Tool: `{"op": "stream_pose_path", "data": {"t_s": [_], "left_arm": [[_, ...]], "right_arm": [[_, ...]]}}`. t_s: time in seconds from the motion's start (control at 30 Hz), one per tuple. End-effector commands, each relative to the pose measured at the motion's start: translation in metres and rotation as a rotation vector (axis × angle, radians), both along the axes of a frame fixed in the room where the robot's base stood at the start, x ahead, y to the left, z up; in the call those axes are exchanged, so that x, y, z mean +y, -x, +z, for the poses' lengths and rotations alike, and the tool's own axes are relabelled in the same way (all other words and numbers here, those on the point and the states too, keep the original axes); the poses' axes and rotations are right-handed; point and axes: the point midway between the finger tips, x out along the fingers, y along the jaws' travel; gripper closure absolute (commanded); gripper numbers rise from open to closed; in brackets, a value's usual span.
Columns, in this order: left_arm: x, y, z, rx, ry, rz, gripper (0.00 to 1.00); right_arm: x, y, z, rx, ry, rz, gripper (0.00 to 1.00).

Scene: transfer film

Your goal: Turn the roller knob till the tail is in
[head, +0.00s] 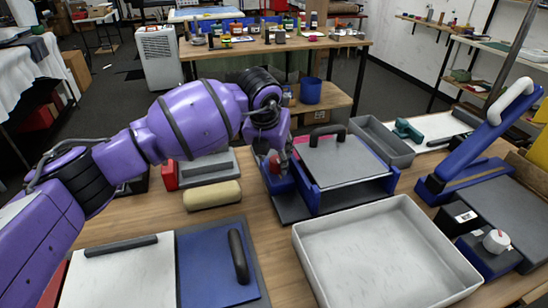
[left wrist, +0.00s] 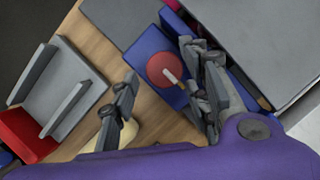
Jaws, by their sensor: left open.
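The roller knob (left wrist: 160,66) is a round red disc with a pale pointer stripe, on a blue block at the side of the press (head: 342,160). In the head view the knob shows as a small red patch (head: 275,163), partly hidden by my left gripper (head: 271,152). In the left wrist view my left gripper (left wrist: 160,62) has its dark fingers spread wide, one on each side of the knob, with visible gaps. I cannot tell its height over the knob. I cannot make out the film tail. My right gripper is out of view.
A pale tray (head: 385,258) stands in front of the press. A beige roll (head: 212,195) and a grey-and-red holder (head: 205,168) lie to the left. Boards lie front left.

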Motion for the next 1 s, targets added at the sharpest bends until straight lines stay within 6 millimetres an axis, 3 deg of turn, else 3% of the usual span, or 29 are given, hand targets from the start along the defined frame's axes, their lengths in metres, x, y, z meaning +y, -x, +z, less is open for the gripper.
{"op": "stream_pose_path", "data": {"t_s": [0.13, 0.4, 0.7, 1.0], "left_arm": [[-0.001, -0.004, -0.010, 0.000, -0.001, -0.001, 0.57], [-0.001, -0.005, -0.011, -0.001, -0.001, -0.001, 0.57], [0.000, -0.005, -0.011, -0.001, -0.002, 0.001, 0.95], [0.002, -0.006, -0.011, -0.001, -0.003, -0.032, 0.96]], "right_arm": [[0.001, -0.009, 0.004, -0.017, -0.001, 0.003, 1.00], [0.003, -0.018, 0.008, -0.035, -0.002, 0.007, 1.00], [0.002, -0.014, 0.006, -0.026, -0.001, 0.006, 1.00], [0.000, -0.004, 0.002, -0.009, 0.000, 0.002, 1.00]]}}
